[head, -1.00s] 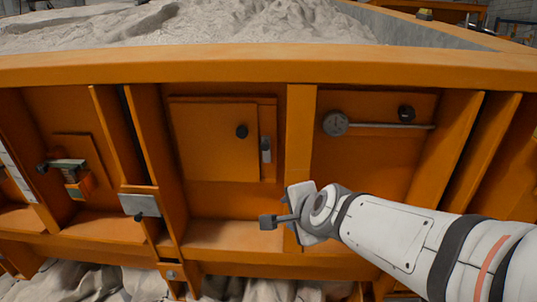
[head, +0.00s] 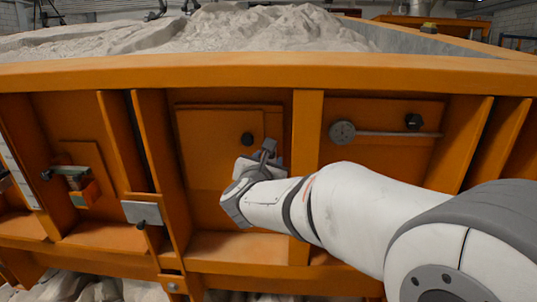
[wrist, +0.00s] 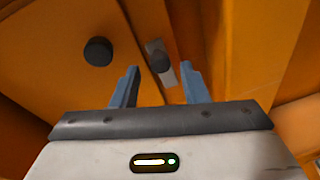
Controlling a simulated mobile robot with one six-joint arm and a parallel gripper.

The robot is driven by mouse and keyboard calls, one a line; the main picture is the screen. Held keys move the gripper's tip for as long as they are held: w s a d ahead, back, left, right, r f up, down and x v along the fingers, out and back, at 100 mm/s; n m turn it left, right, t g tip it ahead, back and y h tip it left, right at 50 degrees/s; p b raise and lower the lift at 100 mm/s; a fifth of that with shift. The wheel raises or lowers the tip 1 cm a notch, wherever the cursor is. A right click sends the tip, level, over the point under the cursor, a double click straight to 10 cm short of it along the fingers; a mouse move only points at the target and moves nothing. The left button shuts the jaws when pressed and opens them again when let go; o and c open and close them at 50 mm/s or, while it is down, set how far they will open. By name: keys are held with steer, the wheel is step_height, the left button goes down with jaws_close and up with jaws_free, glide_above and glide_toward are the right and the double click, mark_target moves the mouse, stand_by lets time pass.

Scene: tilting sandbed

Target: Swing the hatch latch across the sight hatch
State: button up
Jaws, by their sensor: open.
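The sight hatch (head: 208,150) is a flat orange panel with a round black knob (head: 247,139) near its right edge. It looks closed. In the wrist view the hatch (wrist: 62,65) is at the left with its black knob (wrist: 97,51). In the head view my gripper (head: 268,150) hides most of the latch.
An orange rib (head: 306,130) stands right of the hatch bay. Beyond it is a round grey disc with a rod (head: 342,132) and a black knob (head: 413,121). A grey plate (head: 142,212) and a small bracketed device (head: 72,178) are left. Sand (head: 240,30) fills the bed above.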

mark_target(270, 156)
steer(key=w, duration=0.4)
steer(key=shift+d+p, duration=0.25)
steer(key=shift+p, duration=0.1)
steer(key=shift+c, duration=0.5)
jaws_close()
